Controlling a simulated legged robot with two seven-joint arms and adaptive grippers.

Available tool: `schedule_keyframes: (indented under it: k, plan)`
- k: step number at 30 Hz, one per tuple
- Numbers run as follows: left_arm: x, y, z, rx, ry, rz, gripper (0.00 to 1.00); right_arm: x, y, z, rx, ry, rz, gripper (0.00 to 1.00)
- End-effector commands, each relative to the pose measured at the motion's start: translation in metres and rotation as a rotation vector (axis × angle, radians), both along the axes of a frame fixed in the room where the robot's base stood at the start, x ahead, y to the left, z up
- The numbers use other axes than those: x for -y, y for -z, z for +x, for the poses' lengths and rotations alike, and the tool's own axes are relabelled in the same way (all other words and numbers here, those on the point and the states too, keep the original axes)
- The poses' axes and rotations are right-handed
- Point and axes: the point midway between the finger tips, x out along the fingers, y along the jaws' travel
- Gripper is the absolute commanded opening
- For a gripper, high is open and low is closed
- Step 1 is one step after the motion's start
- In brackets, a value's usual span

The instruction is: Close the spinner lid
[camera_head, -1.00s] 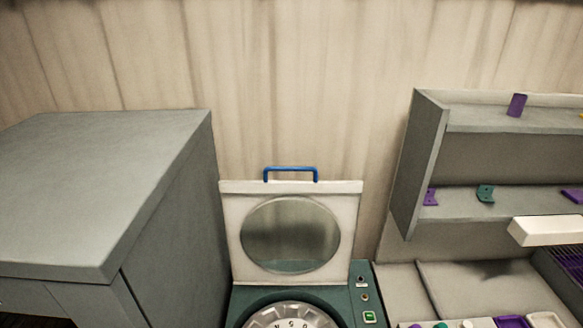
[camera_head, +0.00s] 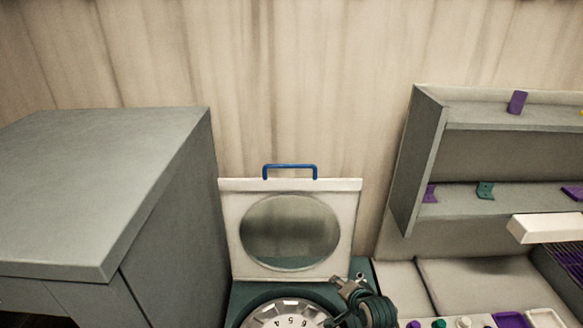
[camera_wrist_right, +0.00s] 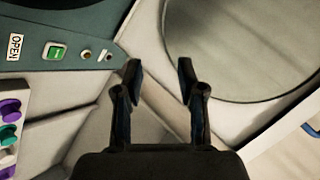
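The spinner lid (camera_head: 232,228) stands raised at the back of the spinner, a white panel with a round window and a blue handle (camera_head: 290,167) on its top edge. The spinner's teal body (camera_head: 242,294) and numbered drum (camera_head: 290,318) show below it. My right gripper (camera_head: 350,284) is in front of the lid's lower right corner. In the right wrist view its two fingers (camera_wrist_right: 159,72) are apart with nothing between them. The lid (camera_wrist_right: 150,48) fills the right side there, and part of the blue handle shows at the right edge. My left gripper is not in view.
A large grey cabinet (camera_head: 110,190) stands close on the left. A grey shelf unit (camera_head: 420,170) with small purple and teal parts is on the right, with a white box-like piece (camera_head: 545,228) beneath. A green button (camera_wrist_right: 57,52) is on the spinner panel.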

Motion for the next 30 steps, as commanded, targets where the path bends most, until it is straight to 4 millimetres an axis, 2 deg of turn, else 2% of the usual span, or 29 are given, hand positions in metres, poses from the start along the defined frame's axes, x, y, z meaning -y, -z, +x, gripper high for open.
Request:
schedule_keyframes:
  k: [1,3,5,6,9,12,15,18,21,26,30]
  plan:
    - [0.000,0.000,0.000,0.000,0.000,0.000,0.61,-0.007,-0.033,0.017,0.036,0.026,0.062,0.39]
    - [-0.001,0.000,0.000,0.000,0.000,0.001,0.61,-0.017,-0.075,0.035,0.070,0.061,0.159,0.39]
    - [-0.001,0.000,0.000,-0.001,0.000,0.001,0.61,-0.025,-0.113,0.047,0.098,0.088,0.241,0.39]
    - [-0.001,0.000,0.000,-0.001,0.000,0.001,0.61,-0.031,-0.138,0.054,0.115,0.102,0.297,0.39]
    - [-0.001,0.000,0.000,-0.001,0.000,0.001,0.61,-0.046,-0.200,0.065,0.148,0.128,0.427,0.39]
    - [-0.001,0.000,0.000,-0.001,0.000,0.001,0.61,-0.059,-0.251,0.068,0.171,0.141,0.533,0.39]
    - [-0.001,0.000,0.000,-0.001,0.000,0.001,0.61,-0.067,-0.286,0.067,0.182,0.148,0.608,0.39]
    - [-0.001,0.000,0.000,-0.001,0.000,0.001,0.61,-0.072,-0.305,0.066,0.186,0.150,0.648,0.39]
    - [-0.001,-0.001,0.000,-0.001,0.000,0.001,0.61,-0.075,-0.311,0.069,0.184,0.152,0.663,0.39]
    - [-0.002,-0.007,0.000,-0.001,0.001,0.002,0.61,-0.083,-0.306,0.088,0.181,0.153,0.663,0.39]
    - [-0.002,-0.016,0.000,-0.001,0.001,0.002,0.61,-0.095,-0.299,0.116,0.181,0.154,0.661,0.39]
